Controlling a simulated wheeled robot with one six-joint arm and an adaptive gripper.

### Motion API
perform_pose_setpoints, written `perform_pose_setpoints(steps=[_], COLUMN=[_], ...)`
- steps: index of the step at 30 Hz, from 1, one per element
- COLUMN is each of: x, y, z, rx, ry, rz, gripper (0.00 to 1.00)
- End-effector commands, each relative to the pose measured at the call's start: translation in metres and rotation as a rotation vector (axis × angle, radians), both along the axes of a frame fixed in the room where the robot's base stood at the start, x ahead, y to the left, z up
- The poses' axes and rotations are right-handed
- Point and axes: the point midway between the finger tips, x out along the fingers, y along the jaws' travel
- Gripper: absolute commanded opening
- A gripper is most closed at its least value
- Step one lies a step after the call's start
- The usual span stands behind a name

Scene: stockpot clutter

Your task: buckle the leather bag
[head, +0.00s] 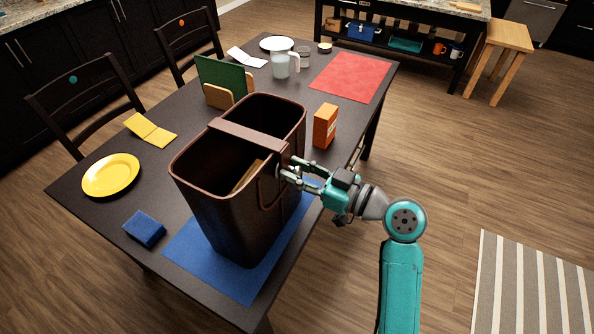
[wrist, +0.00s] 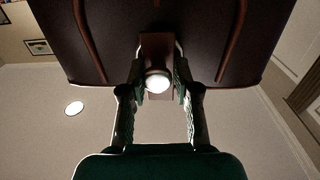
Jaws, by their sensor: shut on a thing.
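The dark brown leather bag (head: 235,205) stands upright and open-topped on a blue mat (head: 232,285). Its strap (head: 245,135) lies across the opening from the far left rim to the right rim, near my gripper. My gripper (head: 287,173) is at the upper right side of the bag. In the wrist view the bag (wrist: 100,35) fills the top, and my gripper (wrist: 160,75) has its fingers closed on either side of the strap's brown end tab (wrist: 154,45). A bright round stud (wrist: 158,82) shows between the fingers. Whether the tab is fastened cannot be told.
On the dark table (head: 90,205) are an orange box (head: 324,126) close behind my gripper, a blue sponge (head: 145,228), a yellow plate (head: 111,175), a green board in a holder (head: 224,76), a glass pitcher (head: 281,65) and a red mat (head: 350,76).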

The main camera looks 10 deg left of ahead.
Motion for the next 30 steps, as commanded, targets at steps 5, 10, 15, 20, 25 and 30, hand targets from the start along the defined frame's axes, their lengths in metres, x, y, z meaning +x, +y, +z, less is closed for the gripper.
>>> perform_pose_setpoints(steps=[5, 10, 15, 20, 25, 30], x=[0.0, -0.001, -0.001, 0.0, 0.001, 0.003], y=[-0.003, -0.005, -0.006, -0.003, 0.002, 0.007], z=[0.016, 0.038, 0.062, 0.086, 0.11, 0.126], rx=[-0.056, -0.149, -0.235, -0.23, -0.229, -0.228], ry=[0.014, 0.048, 0.085, 0.082, 0.082, 0.082], rz=[-0.002, -0.002, -0.003, -0.002, -0.001, -0.001], gripper=[0.0, 0.0, 0.0, 0.0, 0.0, 0.0])
